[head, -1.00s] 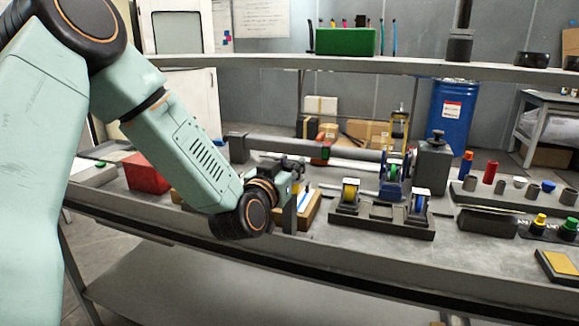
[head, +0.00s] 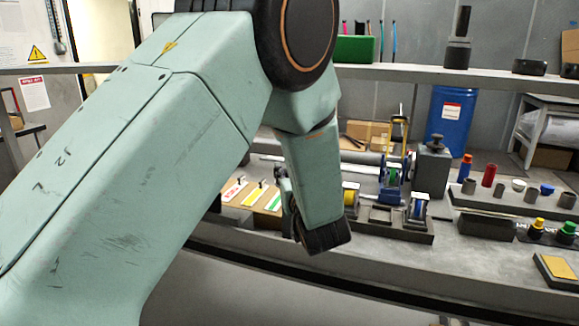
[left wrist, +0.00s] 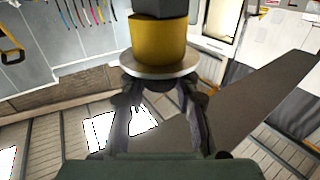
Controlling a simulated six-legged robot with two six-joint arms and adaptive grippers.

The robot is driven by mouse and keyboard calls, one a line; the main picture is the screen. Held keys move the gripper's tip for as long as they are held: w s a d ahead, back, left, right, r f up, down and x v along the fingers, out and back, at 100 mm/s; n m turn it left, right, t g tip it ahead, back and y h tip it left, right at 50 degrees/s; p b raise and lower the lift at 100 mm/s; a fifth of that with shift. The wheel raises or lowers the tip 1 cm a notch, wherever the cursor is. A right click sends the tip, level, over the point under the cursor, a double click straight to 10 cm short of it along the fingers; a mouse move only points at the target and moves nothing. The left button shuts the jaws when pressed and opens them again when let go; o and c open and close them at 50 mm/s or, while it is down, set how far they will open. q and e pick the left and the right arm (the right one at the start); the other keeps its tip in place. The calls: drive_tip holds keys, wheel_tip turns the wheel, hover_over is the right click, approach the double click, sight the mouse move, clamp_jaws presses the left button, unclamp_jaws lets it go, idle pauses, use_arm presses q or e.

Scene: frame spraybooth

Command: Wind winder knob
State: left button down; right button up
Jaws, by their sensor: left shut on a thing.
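My left arm crosses the head view, and its gripper is largely hidden behind its own wrist. In the left wrist view my left gripper (left wrist: 163,98) has its two fingers closed in around a dark rounded part, seemingly the winder knob (left wrist: 160,85), just under a pale round flange (left wrist: 158,66). A yellow cylinder (left wrist: 158,40) with a dark grey top sits on the flange. The fingertips are partly hidden by the flange. In the head view a yellow reel (head: 350,197) shows beside my wrist, partly covered, on the dark winder base (head: 400,234). My right gripper is not in view.
A blue-and-white reel (head: 418,207) stands at the base's right end. Behind are a blue-framed unit (head: 391,178) and a grey canister (head: 432,165). Cards with coloured strips (head: 252,194) lie left of my wrist. Caps and cylinders stand at right. A shelf (head: 450,77) runs behind.

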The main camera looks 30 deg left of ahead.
use_arm(q)
drive_tip(key=shift+n+g+y+p, duration=0.3)
drive_tip(key=shift+n+g+y, duration=0.4)
drive_tip(key=shift+g, duration=0.2)
drive_tip(key=c, duration=1)
unclamp_jaws()
drive_tip(key=shift+r, duration=0.1)
wheel_tip(320, 180, up, 9)
drive_tip(key=shift+r, duration=0.4)
drive_tip(key=shift+f, duration=0.1)
